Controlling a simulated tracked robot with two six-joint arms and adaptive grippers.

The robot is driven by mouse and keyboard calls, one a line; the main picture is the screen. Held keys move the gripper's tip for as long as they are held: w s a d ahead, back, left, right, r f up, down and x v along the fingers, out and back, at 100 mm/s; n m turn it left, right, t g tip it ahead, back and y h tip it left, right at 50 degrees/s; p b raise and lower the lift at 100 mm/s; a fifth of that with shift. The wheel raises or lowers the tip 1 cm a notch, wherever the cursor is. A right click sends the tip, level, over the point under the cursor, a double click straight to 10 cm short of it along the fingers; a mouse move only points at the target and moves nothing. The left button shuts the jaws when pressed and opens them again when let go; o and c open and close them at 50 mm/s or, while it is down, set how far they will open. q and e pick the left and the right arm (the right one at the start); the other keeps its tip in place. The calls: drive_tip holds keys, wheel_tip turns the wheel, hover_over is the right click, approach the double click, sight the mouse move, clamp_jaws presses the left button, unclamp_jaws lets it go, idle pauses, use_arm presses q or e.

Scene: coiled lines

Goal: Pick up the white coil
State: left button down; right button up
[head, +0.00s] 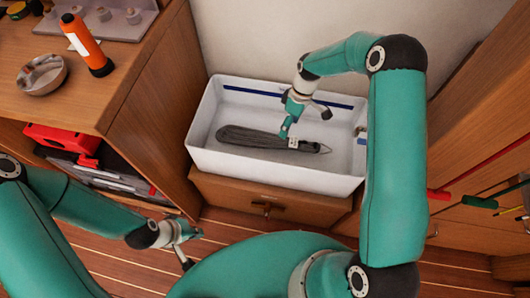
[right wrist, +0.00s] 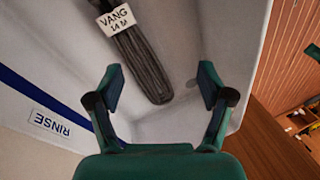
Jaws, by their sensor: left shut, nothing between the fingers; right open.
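No white coil shows in either view. A dark grey coil (head: 250,138), long and bundled, lies in the white bin (head: 240,166). In the right wrist view this dark grey coil (right wrist: 142,62) carries a white tag (right wrist: 116,20) reading "VANG 14 M". My right gripper (head: 304,120) is open and empty, reaching down into the bin at the coil's tagged end. In its wrist view the coil's end shows beyond and between the spread fingers, apart from them. My left gripper (head: 192,249) is shut and empty, low over the floor in front of the bin.
The bin has a blue stripe marked "RINSE" (right wrist: 50,122) and stands on a wooden drawer unit (head: 235,194). At left, a wooden counter (head: 110,66) holds an orange bottle (head: 86,42) and a round bowl (head: 42,75). A red case (head: 60,138) sits below it.

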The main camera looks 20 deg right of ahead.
drive_tip(key=w+d+n+h+b, duration=0.1)
drive_tip(key=w+d+n+b, duration=0.25)
drive_tip(key=d+b, duration=0.4)
drive_tip(key=g+b, duration=0.1)
drive_tip(key=b, duration=0.1)
approach(304, 141)
drive_tip(key=x, duration=0.6)
drive_tip(key=shift+w+a, duration=0.1)
drive_tip(key=shift+a, duration=0.05)
drive_tip(key=shift+x, duration=2.7)
use_arm(q)
wheel_tip(304, 141, down, 13)
use_arm(e)
drive_tip(key=shift+r, duration=0.1)
clamp_jaws()
